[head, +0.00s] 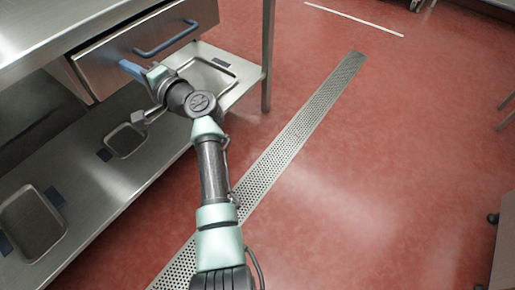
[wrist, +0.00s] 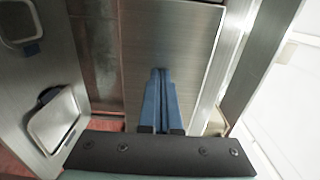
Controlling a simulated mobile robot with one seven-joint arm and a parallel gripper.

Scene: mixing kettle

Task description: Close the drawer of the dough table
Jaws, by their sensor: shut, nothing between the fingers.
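The dough table (head: 30,52) stands at the left of the head view. Its metal drawer (head: 112,62) juts out a little from under the tabletop, with a dark gap above its front. A blue bar handle (head: 165,40) is on the drawer front. My gripper (head: 128,67) is shut and empty, its blue fingers at the left part of the drawer front, left of the handle. In the wrist view the shut fingers (wrist: 160,76) point at the bare metal drawer front (wrist: 190,38). I cannot tell whether the fingertips touch it.
A table leg (head: 267,55) stands to the right of the drawer. The red floor (head: 340,190) with a drain grate (head: 300,125) is clear to the right.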

